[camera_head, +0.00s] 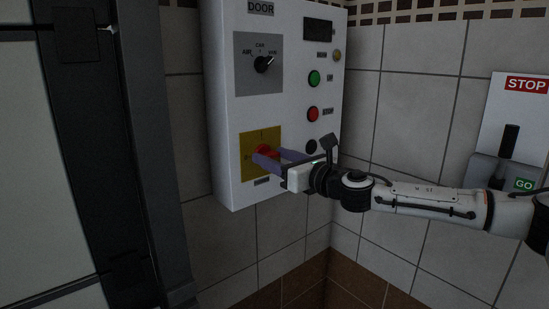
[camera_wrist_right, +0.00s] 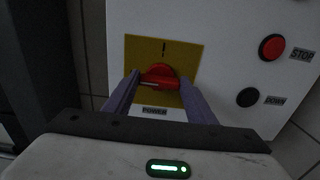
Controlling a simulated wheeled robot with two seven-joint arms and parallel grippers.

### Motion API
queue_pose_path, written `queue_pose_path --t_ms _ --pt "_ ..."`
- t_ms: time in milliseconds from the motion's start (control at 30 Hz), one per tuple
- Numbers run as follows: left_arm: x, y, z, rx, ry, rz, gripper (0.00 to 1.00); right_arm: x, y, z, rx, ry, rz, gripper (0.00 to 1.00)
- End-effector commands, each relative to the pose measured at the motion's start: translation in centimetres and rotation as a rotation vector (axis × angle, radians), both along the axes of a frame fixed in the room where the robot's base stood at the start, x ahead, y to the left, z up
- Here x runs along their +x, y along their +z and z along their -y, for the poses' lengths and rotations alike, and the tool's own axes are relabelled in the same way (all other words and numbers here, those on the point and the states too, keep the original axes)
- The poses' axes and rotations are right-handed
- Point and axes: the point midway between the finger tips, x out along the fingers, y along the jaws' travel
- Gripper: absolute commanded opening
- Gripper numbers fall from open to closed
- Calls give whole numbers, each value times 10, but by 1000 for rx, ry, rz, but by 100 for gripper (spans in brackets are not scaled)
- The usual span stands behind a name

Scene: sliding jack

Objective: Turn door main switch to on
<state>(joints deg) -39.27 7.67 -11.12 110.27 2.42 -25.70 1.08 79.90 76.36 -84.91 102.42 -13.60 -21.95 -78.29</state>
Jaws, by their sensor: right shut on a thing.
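The red main switch knob (camera_head: 265,151) sits on a yellow plate (camera_head: 247,164) low on the white door control box (camera_head: 228,110). In the right wrist view the knob (camera_wrist_right: 158,76) lies roughly level, above a label reading POWER (camera_wrist_right: 154,111). My right gripper (camera_head: 266,158) reaches in from the right, and its purple fingers are at the knob. In the wrist view the fingers (camera_wrist_right: 159,84) stand on either side of the knob, shut on it. The fingers hide part of the knob and plate in the head view. My left gripper is not in view.
The box also carries a rotary selector (camera_head: 263,64), a green button (camera_head: 314,78), a red stop button (camera_head: 312,114) and a black button (camera_head: 311,146). A STOP/GO lever panel (camera_head: 507,150) is at right. A dark door frame (camera_head: 150,150) stands at left.

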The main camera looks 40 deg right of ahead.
Motion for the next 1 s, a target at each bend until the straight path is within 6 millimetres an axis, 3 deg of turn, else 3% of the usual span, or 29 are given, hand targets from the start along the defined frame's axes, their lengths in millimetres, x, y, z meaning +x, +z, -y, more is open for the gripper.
queue_pose_path --t_ms 367,1000 --pt "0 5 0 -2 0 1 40 0 -1 1 189 -1 -18 28" --pt "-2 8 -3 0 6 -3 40 0 -3 4 791 -3 -63 28"
